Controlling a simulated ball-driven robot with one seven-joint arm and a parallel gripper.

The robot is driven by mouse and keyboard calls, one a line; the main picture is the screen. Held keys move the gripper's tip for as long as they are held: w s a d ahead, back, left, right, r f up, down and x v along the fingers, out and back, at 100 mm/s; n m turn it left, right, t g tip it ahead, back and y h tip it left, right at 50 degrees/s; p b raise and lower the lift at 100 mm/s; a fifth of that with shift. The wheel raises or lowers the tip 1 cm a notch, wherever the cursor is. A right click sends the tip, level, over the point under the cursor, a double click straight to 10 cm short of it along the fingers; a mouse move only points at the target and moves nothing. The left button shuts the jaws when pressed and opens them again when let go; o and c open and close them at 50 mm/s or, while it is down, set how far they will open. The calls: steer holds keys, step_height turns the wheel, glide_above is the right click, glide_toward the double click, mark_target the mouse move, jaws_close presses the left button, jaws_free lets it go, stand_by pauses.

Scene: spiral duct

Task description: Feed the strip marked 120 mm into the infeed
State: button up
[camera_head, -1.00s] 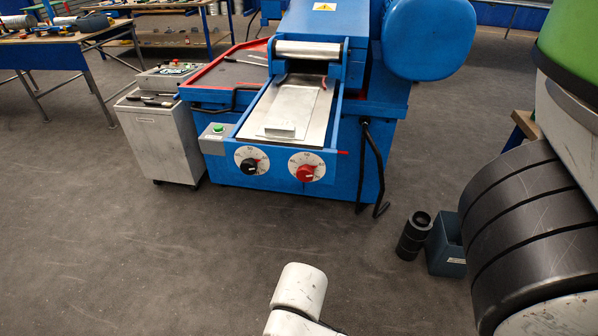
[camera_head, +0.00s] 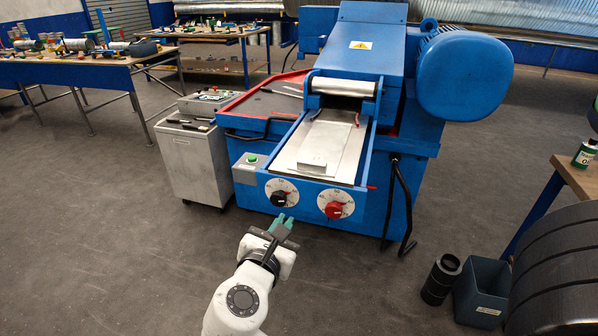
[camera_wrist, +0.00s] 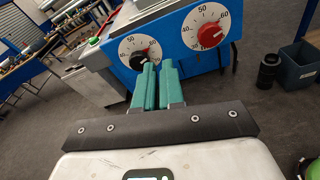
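The infeed (camera_head: 345,100) of the blue machine is the dark gap under a bright roller (camera_head: 342,87). On the metal bed before it lies a flat pale sheet (camera_head: 335,137), with a small light block (camera_head: 312,162) near the front end. I can read no 120 mm marking and cannot tell which piece is that strip. My gripper (camera_head: 283,219), with green fingers, is in front of the machine's front panel, below the bed. It is empty, its fingers a narrow gap apart; they also show in the wrist view (camera_wrist: 158,64), pointing toward the dials.
The front panel has a black-knob dial (camera_head: 279,195), a red-knob dial (camera_head: 334,206) and a green button (camera_head: 252,159). A grey cabinet (camera_head: 190,165) stands left. A dark cylinder (camera_head: 440,280) and blue-grey bin (camera_head: 483,290) stand right. Floor in front is open.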

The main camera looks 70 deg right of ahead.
steer(key=r+n, duration=0.1)
steer(key=r+h, duration=0.1)
steer(key=r, duration=0.1)
steer(key=shift+w+a+r+n+h, duration=0.1)
steer(key=shift+w+r+n+h, duration=0.05)
steer(key=shift+w+n+h, duration=0.2)
jaws_close()
steer(key=p, duration=0.2)
glide_toward(307, 158)
steer(key=shift+s+d+r, duration=0.2)
steer(key=shift+d+r, duration=0.35)
steer(key=shift+r, duration=0.2)
steer(key=d+p, duration=0.1)
steer(key=d, duration=0.6)
steer(key=shift+w+p, duration=0.25)
steer(key=shift+p, duration=0.15)
steer(key=shift+a+n, duration=0.15)
steer(key=shift+n, duration=0.1)
